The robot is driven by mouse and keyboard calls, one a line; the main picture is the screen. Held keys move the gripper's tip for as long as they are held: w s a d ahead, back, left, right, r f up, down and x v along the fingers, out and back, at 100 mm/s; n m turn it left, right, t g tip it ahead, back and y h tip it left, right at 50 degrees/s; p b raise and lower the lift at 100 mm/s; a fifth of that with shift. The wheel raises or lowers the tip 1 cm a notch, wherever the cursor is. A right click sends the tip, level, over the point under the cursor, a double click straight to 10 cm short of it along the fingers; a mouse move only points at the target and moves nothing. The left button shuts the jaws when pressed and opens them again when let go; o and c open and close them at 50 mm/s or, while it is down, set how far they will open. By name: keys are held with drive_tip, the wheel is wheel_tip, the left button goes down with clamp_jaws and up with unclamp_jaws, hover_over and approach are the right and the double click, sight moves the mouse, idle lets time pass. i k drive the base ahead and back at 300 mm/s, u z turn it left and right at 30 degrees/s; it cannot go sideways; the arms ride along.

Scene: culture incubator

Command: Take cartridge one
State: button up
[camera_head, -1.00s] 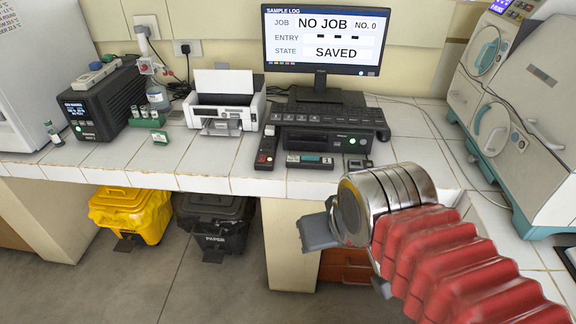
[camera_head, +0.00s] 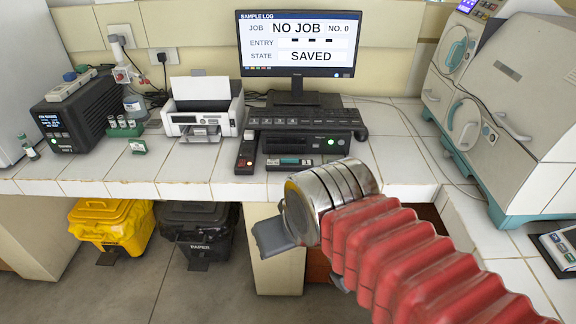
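I cannot read any label "one" on a cartridge. A small dark and teal cartridge-like block (camera_head: 290,162) lies at the counter's front, before the black recorder unit (camera_head: 305,143). My gripper (camera_head: 272,238) shows as a grey finger part below my metal wrist, in front of the counter's edge and apart from the cartridge-like block. Its fingertips are mostly hidden, so I cannot tell its opening.
A monitor (camera_head: 297,45) reads NO JOB and SAVED. A printer (camera_head: 202,118), a remote (camera_head: 245,155) and a vial rack (camera_head: 124,128) stand on the tiled counter. A large white and teal machine (camera_head: 530,130) stands at right. Yellow (camera_head: 112,225) and black (camera_head: 197,230) bins stand below.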

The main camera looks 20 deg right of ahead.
sight(283, 164)
drive_tip(key=z, duration=0.05)
drive_tip(key=i, duration=1)
drive_tip(key=u, duration=0.05)
